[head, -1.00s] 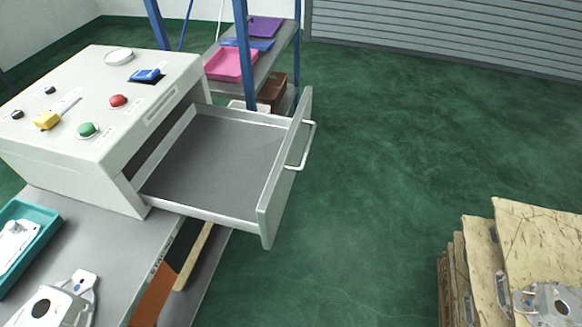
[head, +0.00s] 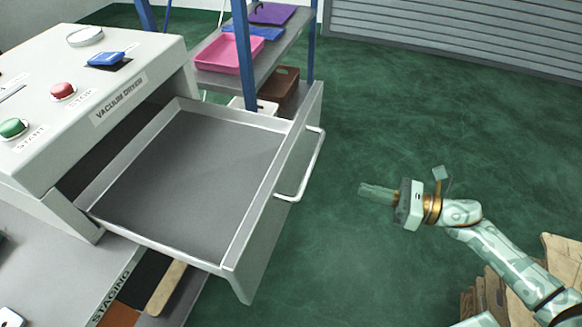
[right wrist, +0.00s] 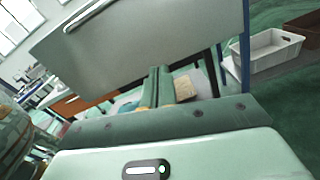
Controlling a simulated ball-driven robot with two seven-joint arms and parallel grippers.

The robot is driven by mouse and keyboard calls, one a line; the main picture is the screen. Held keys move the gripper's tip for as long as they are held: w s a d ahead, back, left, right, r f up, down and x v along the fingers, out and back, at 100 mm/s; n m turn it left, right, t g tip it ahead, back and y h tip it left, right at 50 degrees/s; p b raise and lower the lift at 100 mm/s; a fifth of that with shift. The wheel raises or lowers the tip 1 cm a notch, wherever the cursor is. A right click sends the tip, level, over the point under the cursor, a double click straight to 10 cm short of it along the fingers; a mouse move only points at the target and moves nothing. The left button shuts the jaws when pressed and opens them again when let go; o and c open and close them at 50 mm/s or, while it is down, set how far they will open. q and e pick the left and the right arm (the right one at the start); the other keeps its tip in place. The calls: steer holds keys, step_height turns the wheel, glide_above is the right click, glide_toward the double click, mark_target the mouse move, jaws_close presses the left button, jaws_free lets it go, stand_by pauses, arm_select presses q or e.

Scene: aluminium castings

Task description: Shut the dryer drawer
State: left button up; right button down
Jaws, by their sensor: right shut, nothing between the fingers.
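The dryer drawer (head: 190,180) is pulled out of the white vacuum dryer (head: 50,60) and looks empty. Its front panel (head: 262,220) has a pale bar handle (head: 308,165) on the outer face. My right gripper (head: 362,190) is in front of the handle, to its right in the head view, apart from it, with fingers shut and empty. In the right wrist view, the fingers (right wrist: 157,88) point toward the drawer's front panel (right wrist: 160,45), and the handle (right wrist: 92,14) shows at the upper left. My left gripper is not in view.
A shelf rack (head: 262,65) with a pink tray (head: 230,54) and brown crate (head: 284,90) stands behind the drawer. A staging bench (head: 60,262) lies below the dryer. Cardboard (head: 562,258) is at the lower right. Green floor lies open beyond the handle.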

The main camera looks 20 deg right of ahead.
steer(key=s+n, duration=0.1)
steer(key=n, duration=0.1)
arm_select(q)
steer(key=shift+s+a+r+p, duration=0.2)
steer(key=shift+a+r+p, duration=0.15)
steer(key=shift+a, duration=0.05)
arm_select(e)
steer(key=n, duration=0.1)
glide_toward(296, 178)
steer(key=shift+y, duration=0.3)
steer(key=x, duration=0.6)
steer(key=shift+w+a+r, duration=0.15)
steer(key=shift+w+a, duration=0.05)
steer(key=shift+a, duration=0.15)
steer(key=shift+w+a+g, duration=0.1)
steer(key=shift+g, duration=0.3)
